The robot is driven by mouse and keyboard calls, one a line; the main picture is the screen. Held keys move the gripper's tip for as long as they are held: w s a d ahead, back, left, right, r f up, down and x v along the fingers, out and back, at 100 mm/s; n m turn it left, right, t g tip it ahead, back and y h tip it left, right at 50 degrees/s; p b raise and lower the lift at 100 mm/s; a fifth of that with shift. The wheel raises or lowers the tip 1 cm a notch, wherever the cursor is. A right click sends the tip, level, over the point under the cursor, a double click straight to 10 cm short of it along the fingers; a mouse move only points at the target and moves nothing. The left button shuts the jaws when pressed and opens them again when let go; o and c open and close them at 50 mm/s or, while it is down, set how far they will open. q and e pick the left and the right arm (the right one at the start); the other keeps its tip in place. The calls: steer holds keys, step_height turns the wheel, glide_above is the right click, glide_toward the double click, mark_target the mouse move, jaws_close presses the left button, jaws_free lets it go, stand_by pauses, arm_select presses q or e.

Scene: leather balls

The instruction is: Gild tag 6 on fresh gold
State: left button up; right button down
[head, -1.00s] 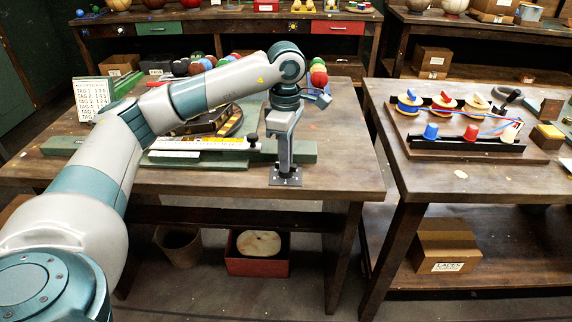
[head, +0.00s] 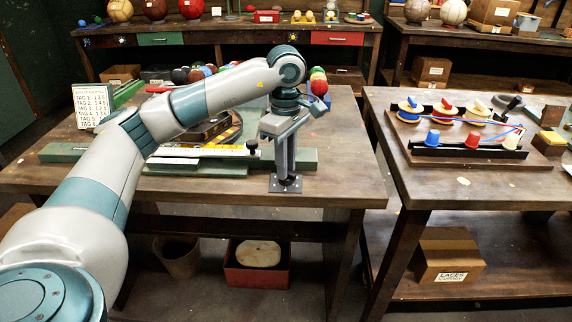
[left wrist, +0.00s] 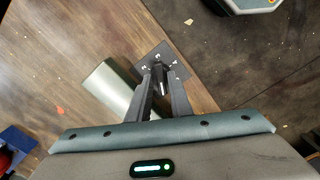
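My left gripper (head: 286,178) points straight down, its two long grey fingers a little apart over a small dark bolted plate (head: 275,189) on the front right of the near table. In the left wrist view, the fingers (left wrist: 160,80) stand either side of a short dark part on that plate (left wrist: 180,70); I cannot tell whether they touch it. A white strip (head: 205,152) with a yellow edge and a dark knob (head: 252,147) lies on green rails, left of the gripper. The tag card (head: 94,106) stands at the left. I cannot pick out tag 6 or fresh gold; my arm hides part of the table.
Green rails (head: 195,169) run along the table front. Colored balls (head: 319,86) sit behind my wrist. A right-hand table (head: 450,190) holds a rack (head: 465,152) with spools. A bin (head: 178,258) and red box (head: 257,278) stand below.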

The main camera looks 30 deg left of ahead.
arm_select(q)
steer(key=shift+o, duration=0.6)
